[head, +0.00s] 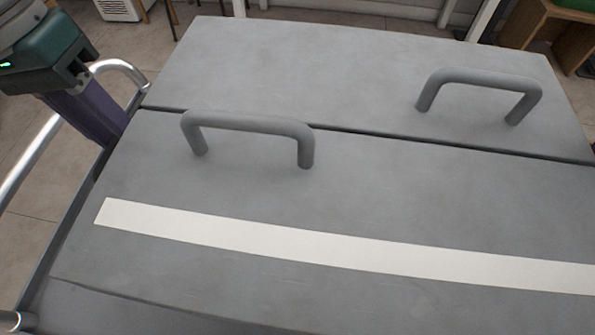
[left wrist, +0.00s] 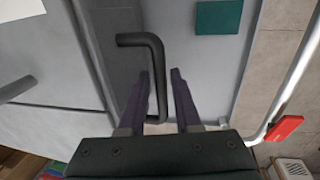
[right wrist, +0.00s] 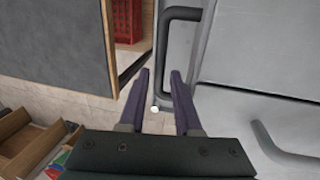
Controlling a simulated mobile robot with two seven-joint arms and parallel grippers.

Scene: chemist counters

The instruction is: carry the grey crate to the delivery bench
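The grey crate (head: 330,190) fills most of the head view, a broad flat-topped box with a white stripe and two bar handles on top. My left gripper (head: 95,115) is at its left side, its tips partly hidden. In the left wrist view my left gripper (left wrist: 158,75) is open, with a dark side handle (left wrist: 157,60) of the crate between its fingers, gaps visible. In the right wrist view my right gripper (right wrist: 160,75) is open, with a dark bar handle (right wrist: 163,50) between its fingers. My right gripper is outside the head view. The delivery bench cannot be identified.
A metal rail (head: 35,155) runs along the left of the crate; it also shows in the left wrist view (left wrist: 300,75). A red crate (right wrist: 128,20) stands in a dark-sided unit (right wrist: 55,45) at the right wrist view's left. Wooden furniture (head: 540,25) stands behind at right.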

